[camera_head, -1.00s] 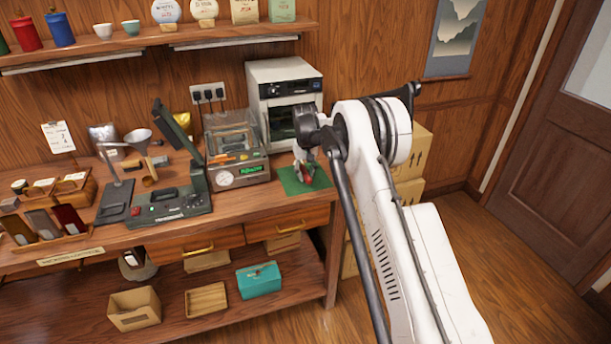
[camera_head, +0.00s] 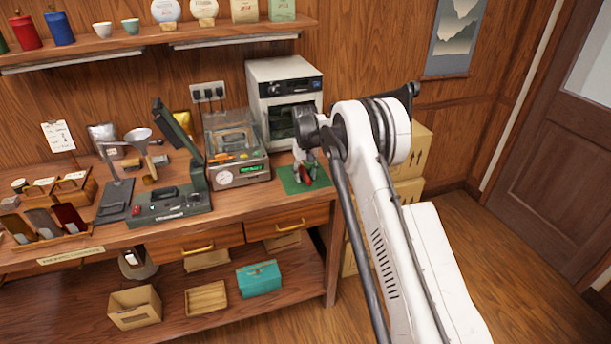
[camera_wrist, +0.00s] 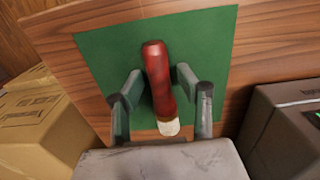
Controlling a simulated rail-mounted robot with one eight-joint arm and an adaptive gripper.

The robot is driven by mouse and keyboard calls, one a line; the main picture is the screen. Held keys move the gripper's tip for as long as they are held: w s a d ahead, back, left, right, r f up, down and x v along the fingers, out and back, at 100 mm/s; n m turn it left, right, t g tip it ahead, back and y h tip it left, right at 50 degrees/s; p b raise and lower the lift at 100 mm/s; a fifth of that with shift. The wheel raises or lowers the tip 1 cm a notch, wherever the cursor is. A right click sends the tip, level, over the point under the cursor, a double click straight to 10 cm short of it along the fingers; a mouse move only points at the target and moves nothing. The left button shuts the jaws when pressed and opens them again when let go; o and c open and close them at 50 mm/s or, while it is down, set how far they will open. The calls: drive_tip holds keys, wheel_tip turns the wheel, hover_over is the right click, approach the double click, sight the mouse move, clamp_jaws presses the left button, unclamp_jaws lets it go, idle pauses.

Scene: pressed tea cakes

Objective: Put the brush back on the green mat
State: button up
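The brush has a red handle (camera_wrist: 156,75) and a pale end (camera_wrist: 168,127). In the wrist view it appears over the green mat (camera_wrist: 105,58), with its pale end near the mat's lower edge. My gripper (camera_wrist: 159,74) has one finger on each side of the handle, with narrow gaps showing, so it looks open around it. In the head view my gripper (camera_head: 306,173) is low over the green mat (camera_head: 291,184), and a bit of red handle (camera_head: 308,181) shows between the fingers. My gripper partly hides the brush there.
A white oven-like machine (camera_head: 284,73) stands behind the mat. A clear-lidded device with a green display (camera_head: 236,150) is to its left. Cardboard boxes (camera_head: 409,150) stand right of the bench. The bench edge lies just in front of the mat.

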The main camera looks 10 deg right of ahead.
sight(305, 174)
drive_tip(key=s+r+t+b, duration=0.1)
drive_tip(key=s+r, duration=0.3)
drive_tip(key=r, duration=0.8)
drive_tip(key=s+r+t+b, duration=0.1)
drive_tip(key=s+r, duration=0.4)
drive_tip(key=r, duration=0.8)
drive_tip(key=s+r+t, duration=0.1)
drive_tip(key=s+r, duration=0.7)
drive_tip(key=s, duration=0.6)
drive_tip(key=s+m+t, duration=0.1)
drive_tip(key=s+t, duration=0.1)
drive_tip(key=s, duration=1.3)
drive_tip(key=s+f+t, duration=0.1)
drive_tip(key=s+f, duration=0.2)
drive_tip(key=s, duration=0.4)
drive_tip(key=s+f+t, duration=0.1)
drive_tip(key=s+f, duration=0.3)
drive_tip(key=s, duration=0.4)
drive_tip(key=shift+s, duration=0.2)
drive_tip(key=shift+f, duration=0.1)
wheel_tip(305, 174, down, 5)
drive_tip(key=b, duration=0.4)
drive_tip(key=shift+f+b, duration=0.15)
drive_tip(key=shift+b, duration=0.25)
